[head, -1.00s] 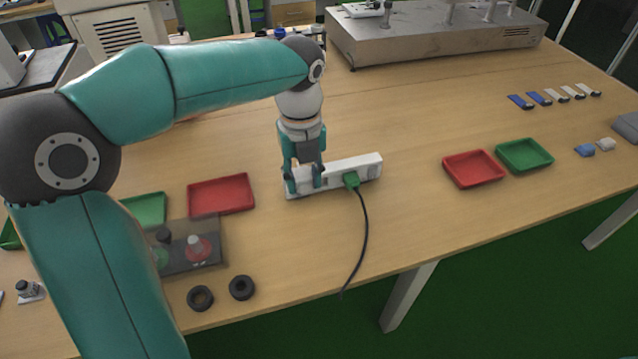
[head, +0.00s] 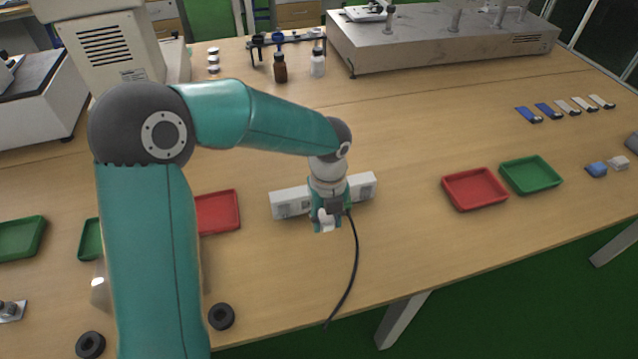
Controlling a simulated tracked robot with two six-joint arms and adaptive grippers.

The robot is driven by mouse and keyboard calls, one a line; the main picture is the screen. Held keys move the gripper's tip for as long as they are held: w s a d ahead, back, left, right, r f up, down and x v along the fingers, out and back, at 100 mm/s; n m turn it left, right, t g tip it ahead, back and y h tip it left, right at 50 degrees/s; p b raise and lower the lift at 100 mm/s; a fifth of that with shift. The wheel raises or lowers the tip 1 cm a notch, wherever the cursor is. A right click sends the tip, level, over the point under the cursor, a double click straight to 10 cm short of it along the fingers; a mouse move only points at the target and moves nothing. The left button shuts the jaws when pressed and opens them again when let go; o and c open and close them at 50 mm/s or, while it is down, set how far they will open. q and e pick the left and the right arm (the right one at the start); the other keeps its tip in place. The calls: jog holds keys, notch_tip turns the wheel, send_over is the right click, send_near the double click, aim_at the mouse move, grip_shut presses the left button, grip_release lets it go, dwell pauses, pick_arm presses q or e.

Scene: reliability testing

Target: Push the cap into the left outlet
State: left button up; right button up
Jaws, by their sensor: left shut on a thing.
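The white outlet strip (head: 290,202) lies in mid-table; its middle is hidden by my left gripper. My left gripper (head: 327,227) points down just in front of the strip's middle. It is shut on a small pale thing, which I take to be the cap (head: 325,217); fingers cover much of it. The cap appears apart from the left outlet. My right gripper is not in view.
A red tray (head: 474,188) and a green tray (head: 531,175) stand to the right. A red tray (head: 219,212) is at left, partly behind my arm. A black ring (head: 221,316) lies near the front edge. The cable (head: 354,262) hangs toward the front edge.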

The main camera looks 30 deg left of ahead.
pick_arm(q)
jog(key=shift+s+f, duration=0.3)
jog(key=shift+f, duration=0.35)
jog(key=shift+s+f, duration=0.3)
jog(key=shift+f, duration=0.3)
jog(key=shift+s+a+f, duration=0.15)
jog(key=shift+f, duration=0.1)
jog(key=shift+w+a+f, duration=0.35)
jog(key=shift+w+a, duration=0.05)
jog(key=shift+a, duration=0.15)
jog(key=shift+w+a+f, duration=0.3)
jog(key=shift+w+a, duration=0.1)
jog(key=shift+a, duration=0.1)
jog(key=shift+w+a+r, duration=0.1)
jog(key=shift+w+a, duration=0.05)
jog(key=shift+w+a+p, duration=0.35)
jog(key=shift+a, duration=0.1)
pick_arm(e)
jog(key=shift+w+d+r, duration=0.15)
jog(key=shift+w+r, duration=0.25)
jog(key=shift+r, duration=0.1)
pick_arm(q)
jog(key=shift+p, duration=0.35)
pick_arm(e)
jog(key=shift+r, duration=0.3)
